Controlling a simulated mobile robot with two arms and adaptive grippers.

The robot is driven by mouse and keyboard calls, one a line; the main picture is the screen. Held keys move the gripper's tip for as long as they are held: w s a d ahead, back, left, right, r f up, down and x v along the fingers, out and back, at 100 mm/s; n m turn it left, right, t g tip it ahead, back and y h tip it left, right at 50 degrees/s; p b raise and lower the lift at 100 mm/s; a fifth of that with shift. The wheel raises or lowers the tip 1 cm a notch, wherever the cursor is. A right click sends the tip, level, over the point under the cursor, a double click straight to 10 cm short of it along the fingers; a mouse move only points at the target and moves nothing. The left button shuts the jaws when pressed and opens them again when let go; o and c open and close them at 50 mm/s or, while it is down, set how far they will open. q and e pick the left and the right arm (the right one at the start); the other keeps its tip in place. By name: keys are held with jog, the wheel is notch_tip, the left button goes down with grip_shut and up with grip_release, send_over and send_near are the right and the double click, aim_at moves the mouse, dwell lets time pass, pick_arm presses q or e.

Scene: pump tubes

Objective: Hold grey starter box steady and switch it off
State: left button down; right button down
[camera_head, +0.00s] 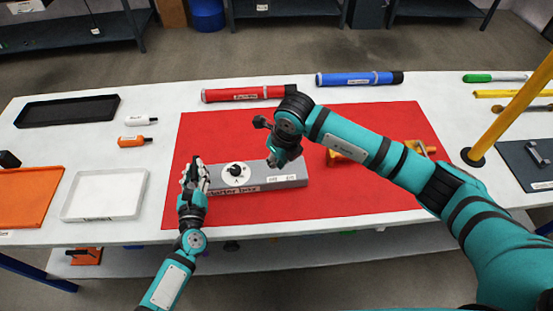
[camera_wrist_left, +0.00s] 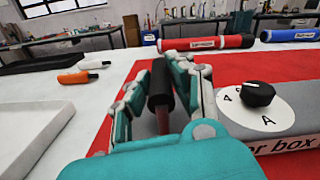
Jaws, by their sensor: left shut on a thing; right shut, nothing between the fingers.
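The grey starter box (camera_head: 292,178) lies on the red mat (camera_head: 225,130), its label facing the front edge. Its round white dial with a black knob (camera_head: 235,169) also shows in the left wrist view (camera_wrist_left: 258,93), with "4" and "A" beside it. My left gripper (camera_head: 194,178) is at the box's left end. In the left wrist view its fingers close around an upright black cylindrical grip (camera_wrist_left: 160,84); how that joins the box is hidden. My right gripper (camera_head: 283,158) is shut and empty, pointing down over the box's back edge, right of the dial and apart from the knob.
A red tube (camera_head: 245,94) and a blue tube (camera_head: 358,78) lie along the back. A yellow-orange object (camera_head: 418,147) is partly hidden behind my right arm. A white tray (camera_head: 104,194) stands left of the mat. A yellow pole (camera_head: 510,105) rises at the right. The mat's back left is clear.

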dwell(0.7)
jog(key=shift+r, duration=0.8)
jog(key=s+d+r, duration=0.3)
jog(key=s+r, duration=0.2)
jog(key=r, duration=0.5)
jog(key=shift+d, duration=0.25)
jog(key=shift+d+f, duration=0.1)
jog(key=shift+f, duration=0.05)
